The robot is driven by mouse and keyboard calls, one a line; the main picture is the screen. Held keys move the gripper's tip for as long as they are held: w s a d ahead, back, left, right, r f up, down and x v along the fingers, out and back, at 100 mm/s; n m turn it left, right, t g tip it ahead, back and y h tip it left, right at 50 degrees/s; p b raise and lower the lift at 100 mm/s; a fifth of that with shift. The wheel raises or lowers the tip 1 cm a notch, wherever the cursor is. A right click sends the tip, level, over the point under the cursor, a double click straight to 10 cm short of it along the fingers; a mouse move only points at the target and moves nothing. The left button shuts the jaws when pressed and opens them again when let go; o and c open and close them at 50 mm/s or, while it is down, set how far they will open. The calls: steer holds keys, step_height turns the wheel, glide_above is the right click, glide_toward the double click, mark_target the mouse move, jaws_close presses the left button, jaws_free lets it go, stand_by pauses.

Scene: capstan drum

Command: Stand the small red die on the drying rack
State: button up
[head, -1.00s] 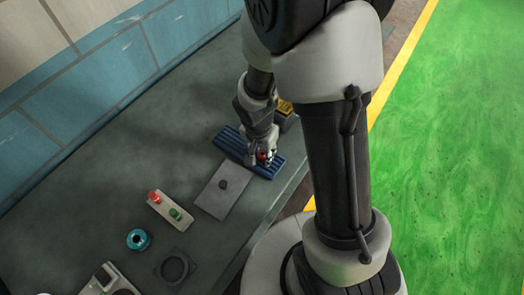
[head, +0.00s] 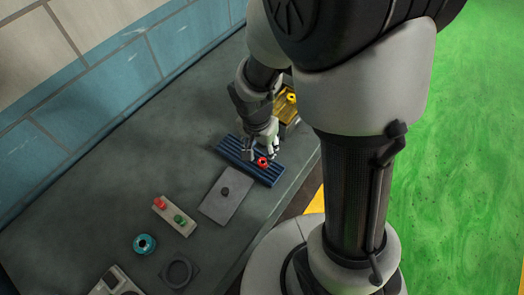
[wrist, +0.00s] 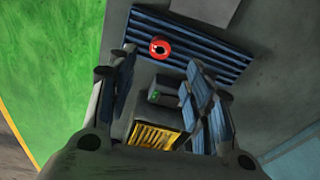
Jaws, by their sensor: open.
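The small red die (head: 262,162) is a round red piece with a dark centre. In the wrist view the die (wrist: 160,48) lies beyond my fingertips, on the slats of the rack (wrist: 215,60). I cannot tell for sure whether it stands on edge or lies flat. My gripper (head: 264,149) is open and empty, just behind and above the die. In the wrist view its two fingers (wrist: 158,75) are wide apart, with nothing between them.
A yellow box (head: 287,112) with a yellow ring (head: 291,98) stands behind the rack. A grey plate with a dark knob (head: 225,190), a red-and-green button box (head: 174,217), a teal ring (head: 144,244) and a dark round fixture (head: 179,271) lie nearer on the bench.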

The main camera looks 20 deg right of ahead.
steer(key=s+d+r+n+t, duration=0.1)
steer(key=s+r+n, duration=0.15)
steer(key=r, duration=0.55)
steer(key=s+r+n+t, duration=0.1)
steer(key=s+r+n, duration=0.15)
steer(key=r, duration=0.55)
steer(key=s+r+n+t+y, duration=0.1)
steer(key=s+r+n, duration=0.3)
steer(key=s, duration=0.5)
step_height(320, 180, up, 3)
steer(key=shift+s+f+t+p, duration=0.15)
steer(key=shift+t+p, duration=0.15)
steer(key=shift+p, duration=0.05)
steer(key=shift+f+b, duration=0.55)
